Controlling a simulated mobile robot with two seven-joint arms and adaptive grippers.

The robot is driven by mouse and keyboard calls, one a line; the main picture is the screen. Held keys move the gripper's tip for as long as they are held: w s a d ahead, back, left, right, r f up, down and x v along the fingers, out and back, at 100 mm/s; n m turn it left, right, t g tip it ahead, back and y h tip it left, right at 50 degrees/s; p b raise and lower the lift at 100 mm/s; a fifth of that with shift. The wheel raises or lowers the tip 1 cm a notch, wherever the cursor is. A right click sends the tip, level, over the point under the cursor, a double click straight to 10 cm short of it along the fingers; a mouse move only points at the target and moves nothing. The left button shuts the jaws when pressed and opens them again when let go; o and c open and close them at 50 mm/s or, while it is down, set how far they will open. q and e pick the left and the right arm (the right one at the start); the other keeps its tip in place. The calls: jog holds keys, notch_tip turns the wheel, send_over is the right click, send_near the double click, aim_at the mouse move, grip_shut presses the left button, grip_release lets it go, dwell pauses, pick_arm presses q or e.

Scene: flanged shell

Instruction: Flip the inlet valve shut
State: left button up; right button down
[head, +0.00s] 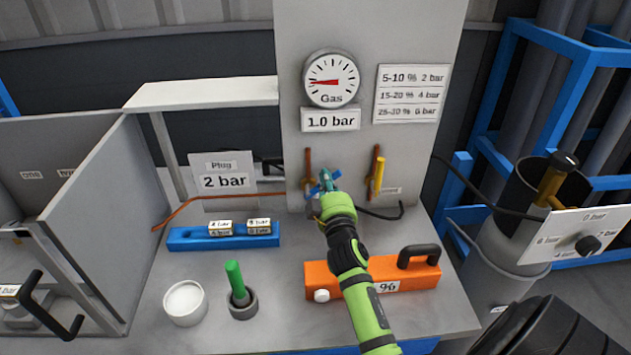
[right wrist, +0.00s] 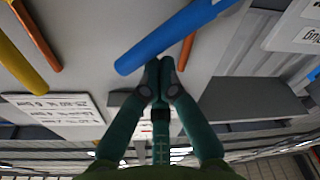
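Two copper pipes rise at the grey panel. The left pipe carries a valve with a blue handle (head: 314,189), partly hidden by my right gripper; this handle (right wrist: 180,35) lies aslant in the right wrist view. The right pipe has a valve with a yellow handle (head: 380,174), upright along the pipe; it also shows in the wrist view (right wrist: 20,55). I cannot read which valve is the inlet. My right gripper (head: 326,178) is at the blue handle. Its fingertips (right wrist: 160,76) are together, beside the handle's edge, with nothing visible between them. My left gripper is out of view.
A gas gauge (head: 331,79) reads low above a "1.0 bar" label. An orange block with a black handle (head: 340,275), a blue rack (head: 190,242), a green rod (head: 235,278) and a white cup (head: 184,302) stand on the bench. A dark hose lies right of my gripper.

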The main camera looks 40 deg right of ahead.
jog(key=d+f+m+b, duration=0.1)
jog(key=m, duration=0.1)
jog(key=s+f+m+b, duration=0.1)
jog(key=m, duration=0.1)
jog(key=d+f+m+h+b, duration=0.1)
jog(key=m, duration=0.2)
jog(key=shift+s+d+f, duration=0.3)
jog(key=shift+f, duration=0.2)
dwell(0.4)
notch_tip(320, 180, up, 10)
dwell(0.4)
dwell(0.5)
